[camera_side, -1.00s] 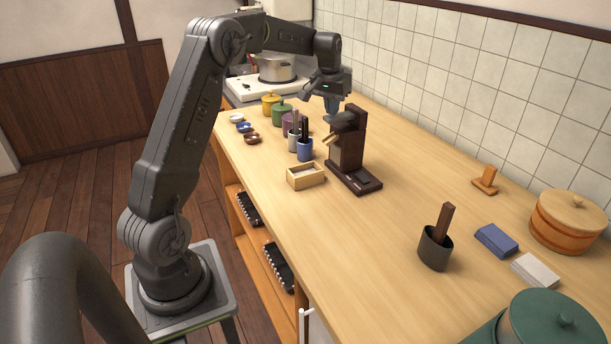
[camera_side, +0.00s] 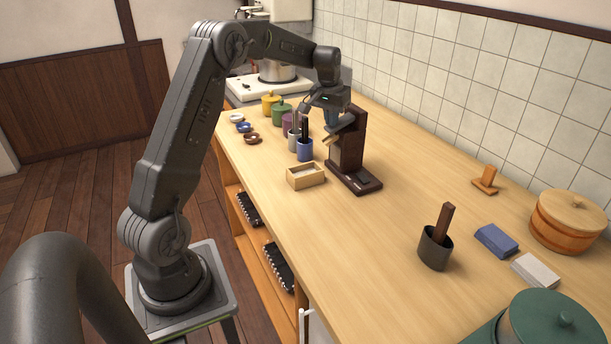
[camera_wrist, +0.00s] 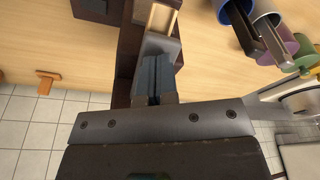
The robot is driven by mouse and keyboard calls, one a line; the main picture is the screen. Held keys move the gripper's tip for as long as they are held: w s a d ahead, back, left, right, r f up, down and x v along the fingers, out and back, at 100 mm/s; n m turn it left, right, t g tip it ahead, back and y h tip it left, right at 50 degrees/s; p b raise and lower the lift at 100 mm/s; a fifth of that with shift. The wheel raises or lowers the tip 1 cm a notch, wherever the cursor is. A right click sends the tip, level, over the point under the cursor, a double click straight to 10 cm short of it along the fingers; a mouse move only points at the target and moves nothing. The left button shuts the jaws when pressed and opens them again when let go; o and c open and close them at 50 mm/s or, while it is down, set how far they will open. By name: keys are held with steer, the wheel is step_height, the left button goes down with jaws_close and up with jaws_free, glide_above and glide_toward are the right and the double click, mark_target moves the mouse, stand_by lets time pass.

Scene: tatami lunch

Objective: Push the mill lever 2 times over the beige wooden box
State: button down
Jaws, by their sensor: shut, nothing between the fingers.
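The dark brown mill (camera_side: 347,155) stands upright on the counter, with a short pale wooden piece on its front. Its grey lever (camera_side: 343,124) is near the top, partly hidden by my gripper. My gripper (camera_side: 331,120) is shut and empty, pointing down close to the lever; I cannot tell whether they touch. In the wrist view, the shut fingertips (camera_wrist: 155,72) overlap the grey lever (camera_wrist: 156,45), beside the dark mill (camera_wrist: 127,45). The beige wooden box (camera_side: 306,183) sits on the counter in front of the mill, open at the top.
A blue cup (camera_side: 305,151) and a grey cup with upright utensils stand behind the box. Coloured lidded pots and small bowls lie further back, near the stove. A dark cup (camera_side: 435,250) with a brown stick stands at the right. The counter between is clear.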

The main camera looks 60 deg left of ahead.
steer(key=shift+r, duration=2.35)
steer(key=shift+r, duration=0.15)
step_height(320, 180, up, 5)
steer(key=shift+f, duration=0.15)
